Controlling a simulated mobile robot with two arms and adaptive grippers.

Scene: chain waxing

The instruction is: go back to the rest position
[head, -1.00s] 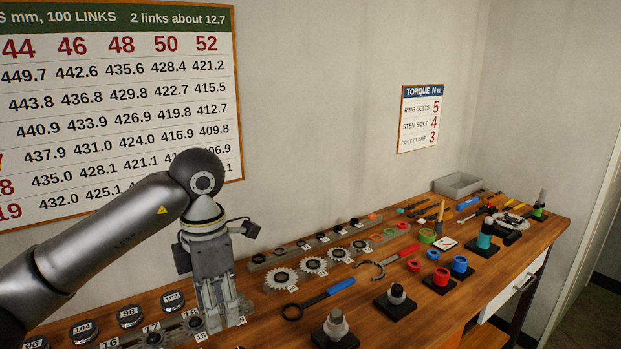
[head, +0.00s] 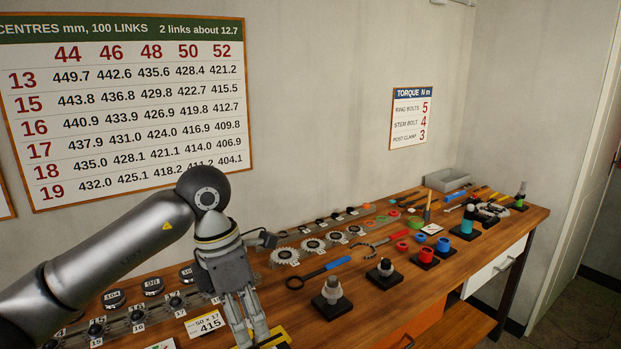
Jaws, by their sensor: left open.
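My left gripper (head: 250,335) hangs fingers-down over the front left part of the wooden bench (head: 385,300). Its fingers are open, and I see nothing held between them. The fingertips are close to a yellow-edged item (head: 276,341), which they partly hide; I cannot tell whether they touch it. My left arm (head: 120,260) comes in from the left and covers part of the bench. My right gripper is not in view.
A numbered row of small sprockets (head: 138,315) and a white card reading 415 (head: 207,324) are left of the gripper. Larger sprockets (head: 312,246), a blue-handled tool (head: 320,270) and dark-based stands (head: 332,294) are to the right. A grey tray (head: 447,180) is at the far end.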

